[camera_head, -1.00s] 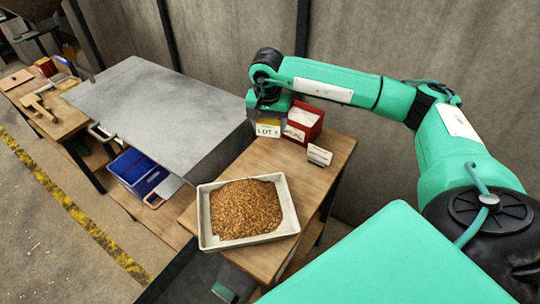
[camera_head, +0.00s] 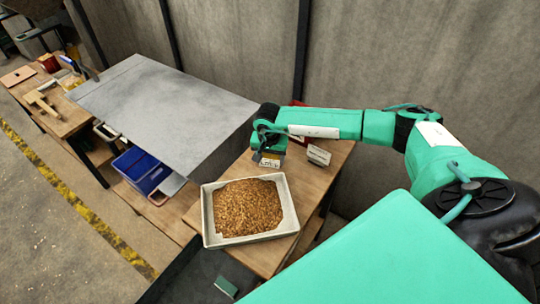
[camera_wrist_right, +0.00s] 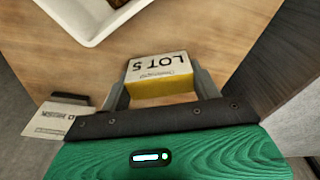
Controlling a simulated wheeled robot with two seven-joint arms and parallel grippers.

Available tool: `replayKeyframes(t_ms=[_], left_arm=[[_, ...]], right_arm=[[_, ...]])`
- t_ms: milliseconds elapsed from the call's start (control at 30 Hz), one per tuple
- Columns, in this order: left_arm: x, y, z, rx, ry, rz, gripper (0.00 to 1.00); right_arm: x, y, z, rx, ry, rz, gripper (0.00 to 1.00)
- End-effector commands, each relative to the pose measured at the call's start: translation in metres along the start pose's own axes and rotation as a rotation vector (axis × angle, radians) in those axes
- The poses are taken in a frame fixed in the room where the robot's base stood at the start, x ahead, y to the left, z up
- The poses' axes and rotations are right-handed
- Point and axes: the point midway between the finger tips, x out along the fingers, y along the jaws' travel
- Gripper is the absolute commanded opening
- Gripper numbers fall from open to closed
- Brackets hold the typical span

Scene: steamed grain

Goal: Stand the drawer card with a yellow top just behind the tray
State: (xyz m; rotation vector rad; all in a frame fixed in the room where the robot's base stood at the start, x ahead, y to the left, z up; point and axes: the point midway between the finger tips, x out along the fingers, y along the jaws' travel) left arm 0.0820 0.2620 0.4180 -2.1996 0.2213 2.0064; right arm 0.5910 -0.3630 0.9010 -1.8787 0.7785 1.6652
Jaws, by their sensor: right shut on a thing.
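The drawer card (camera_head: 269,162) is a small white card marked LOT 5 with a yellow edge, which shows clearly in the right wrist view (camera_wrist_right: 158,72). My right gripper (camera_head: 270,156) is shut on it, with one finger at each side of the card in the wrist view (camera_wrist_right: 160,84). The card is just behind the tray's back edge. I cannot tell whether its foot touches the table. The white tray (camera_head: 207,222) holds brown grain and sits at the front of the wooden table; its corner shows in the wrist view (camera_wrist_right: 88,38). My left gripper is out of view.
A second white card (camera_head: 319,155) stands to the right of my gripper, and also shows in the wrist view (camera_wrist_right: 62,118). A red box (camera_head: 298,103) is mostly hidden behind my right arm. A grey metal surface (camera_head: 165,105) lies left of the wooden table (camera_head: 316,183).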

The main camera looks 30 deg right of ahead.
Motion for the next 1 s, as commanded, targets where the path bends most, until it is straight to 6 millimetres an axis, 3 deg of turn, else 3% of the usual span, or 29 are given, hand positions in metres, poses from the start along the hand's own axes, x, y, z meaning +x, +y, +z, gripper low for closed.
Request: replayKeyframes(t_ms=[233,267,367,767,1000], left_arm=[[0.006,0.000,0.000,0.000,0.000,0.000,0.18],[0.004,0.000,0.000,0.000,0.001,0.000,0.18],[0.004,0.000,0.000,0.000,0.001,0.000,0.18],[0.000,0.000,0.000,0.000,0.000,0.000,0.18],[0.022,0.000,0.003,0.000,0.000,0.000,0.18]], right_arm=[[0.004,0.000,0.000,0.000,0.000,0.000,0.40],[0.003,0.000,0.000,0.000,0.000,0.000,0.67],[0.002,0.000,0.000,0.000,0.000,0.000,0.85],[-0.003,0.000,-0.001,0.000,0.001,-0.001,0.85],[-0.046,-0.001,-0.001,-0.001,0.004,-0.005,0.85]])
